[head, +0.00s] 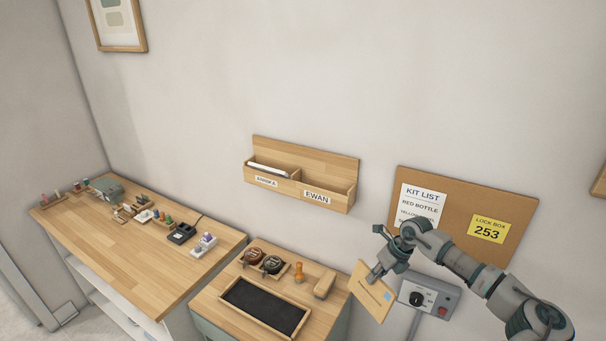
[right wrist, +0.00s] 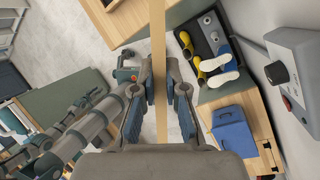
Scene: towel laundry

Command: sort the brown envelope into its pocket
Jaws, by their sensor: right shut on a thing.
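In the right wrist view the envelope (right wrist: 158,60) shows edge-on as a thin tan strip between the two fingers. A wooden wall rack (head: 305,157) with two pockets is up and to the left of the gripper, apart from it. Its left pocket has a small label and holds white paper. Its right pocket is labelled EWAN (head: 317,197) and looks empty. My left gripper does not show.
A cork board (head: 520,208) with a kit list and a yellow note hangs behind my right arm. A grey control box (head: 428,298) with a knob is close right of the envelope. Below the rack, a desk (head: 215,308) carries a dark-lined tray and stamps. The wall between is clear.

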